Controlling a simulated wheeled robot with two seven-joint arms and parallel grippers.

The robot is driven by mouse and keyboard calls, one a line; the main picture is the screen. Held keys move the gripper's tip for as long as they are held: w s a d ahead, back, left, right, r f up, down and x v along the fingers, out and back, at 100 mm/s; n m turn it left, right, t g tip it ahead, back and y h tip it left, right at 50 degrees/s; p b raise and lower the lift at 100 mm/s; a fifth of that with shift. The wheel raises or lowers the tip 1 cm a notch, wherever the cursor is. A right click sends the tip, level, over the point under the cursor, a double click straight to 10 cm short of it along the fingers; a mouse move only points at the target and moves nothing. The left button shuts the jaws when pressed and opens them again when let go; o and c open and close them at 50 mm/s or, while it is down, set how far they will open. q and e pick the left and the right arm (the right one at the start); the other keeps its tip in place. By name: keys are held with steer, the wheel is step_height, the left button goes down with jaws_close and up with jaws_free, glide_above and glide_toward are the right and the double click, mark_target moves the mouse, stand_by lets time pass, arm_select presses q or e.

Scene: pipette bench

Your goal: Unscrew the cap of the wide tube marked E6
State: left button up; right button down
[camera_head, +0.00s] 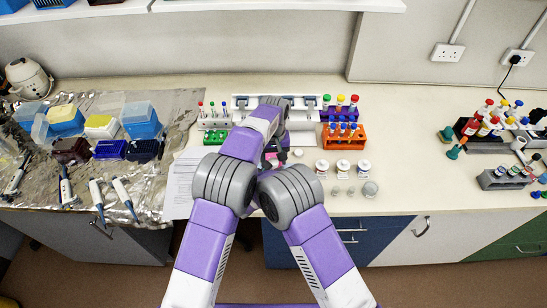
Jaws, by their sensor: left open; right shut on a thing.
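Both of my arms reach to the bench middle, where they overlap and hide much of the work spot. My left gripper (283,142) points down beyond the elbows and is open. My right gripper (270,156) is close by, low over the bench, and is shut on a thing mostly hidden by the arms. I cannot tell what that thing is.
Several small jars (343,166) stand in front of the orange rack. A paper sheet (182,185) lies at left.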

mark_target(273, 161)
arm_select(q)
steer(key=shift+r, duration=2.3)
steer(key=shift+c, duration=0.2)
steer(key=m, duration=0.1)
steer(key=r+m, duration=0.1)
steer(key=m, duration=0.2)
steer(key=shift+r+m, duration=0.3)
steer(key=shift+m, duration=0.1)
steer(key=m, duration=0.1)
steer(key=r+m, duration=0.1)
steer(key=m, duration=0.2)
steer(key=shift+r+m, duration=0.3)
steer(key=shift+r, duration=0.05)
steer(key=shift+f+m, duration=0.1)
steer(key=shift+m, duration=0.2)
steer(key=shift+f, duration=3.85)
jaws_close()
steer(key=n, duration=0.6)
